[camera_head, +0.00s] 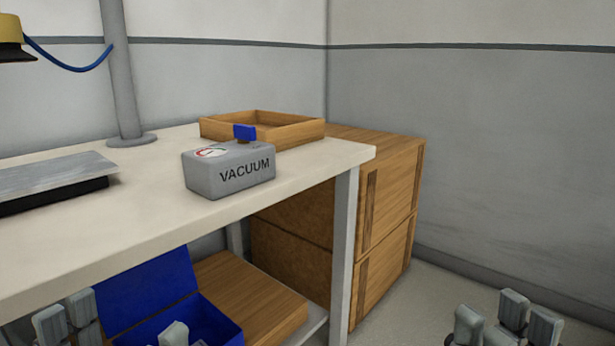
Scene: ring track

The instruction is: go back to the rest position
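My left gripper (119,326) shows at the bottom left, low in front of the bench. Its grey fingertips stand well apart, with nothing held between them. My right gripper (499,322) shows at the bottom right, over the floor and to the right of the bench. Its fingertips are also apart, with nothing between them. The lower parts of both grippers are cut off by the bottom edge of the view.
A white bench (110,240) carries a grey VACUUM box (225,178) with a blue switch, a wooden tray (285,134) and a grey plate (55,173). Beneath are an open blue box (145,290) and a wooden block (250,294). A wooden cabinet (392,200) stands behind the bench leg.

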